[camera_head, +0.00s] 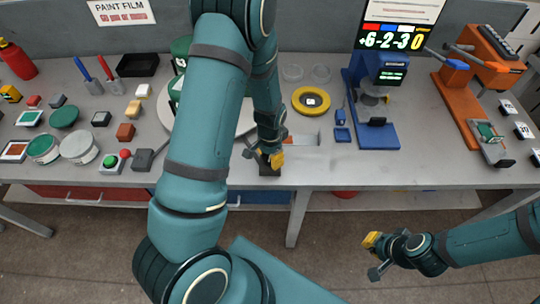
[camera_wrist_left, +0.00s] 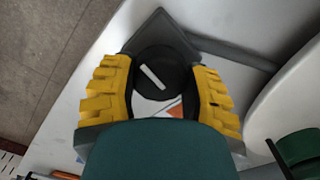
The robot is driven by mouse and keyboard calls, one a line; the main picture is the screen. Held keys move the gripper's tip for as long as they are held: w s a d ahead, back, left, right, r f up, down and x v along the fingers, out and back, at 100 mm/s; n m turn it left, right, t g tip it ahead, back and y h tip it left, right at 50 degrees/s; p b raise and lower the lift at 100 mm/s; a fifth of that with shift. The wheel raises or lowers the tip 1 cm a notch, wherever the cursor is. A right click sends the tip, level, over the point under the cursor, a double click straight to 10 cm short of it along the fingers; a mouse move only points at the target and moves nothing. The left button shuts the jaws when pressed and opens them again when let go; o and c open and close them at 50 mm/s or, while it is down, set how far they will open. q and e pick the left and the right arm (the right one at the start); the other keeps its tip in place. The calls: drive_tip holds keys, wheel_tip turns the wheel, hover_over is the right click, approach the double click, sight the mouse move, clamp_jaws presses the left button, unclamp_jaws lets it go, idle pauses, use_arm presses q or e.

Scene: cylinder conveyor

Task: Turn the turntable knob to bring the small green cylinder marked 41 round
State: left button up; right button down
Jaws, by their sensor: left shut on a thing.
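My left gripper (camera_head: 272,160) is at the table's front edge. In the left wrist view its yellow fingers (camera_wrist_left: 158,98) stand on both sides of the round black turntable knob (camera_wrist_left: 155,75), closed on it. The knob has a white line across its top, tilted in the picture. The white turntable (camera_head: 247,122) is mostly hidden behind my left arm; its edge also shows at the right of the left wrist view (camera_wrist_left: 285,95). Green pieces (camera_head: 181,47) show beside the arm; no number 41 is readable. My right gripper (camera_head: 374,256) is off the table at lower right; its opening is unclear.
A yellow ring (camera_head: 311,101), a blue stand (camera_head: 378,120) and an orange press (camera_head: 470,95) stand to the right. Green discs (camera_head: 64,117), small blocks and a button box (camera_head: 111,162) fill the left side. The floor in front is clear around my right gripper.

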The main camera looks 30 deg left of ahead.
use_arm(q)
drive_tip(key=shift+n, duration=0.5)
drive_tip(key=shift+s, duration=0.1)
idle(1.0)
drive_tip(key=o, duration=1.3)
wheel_tip(320, 180, up, 12)
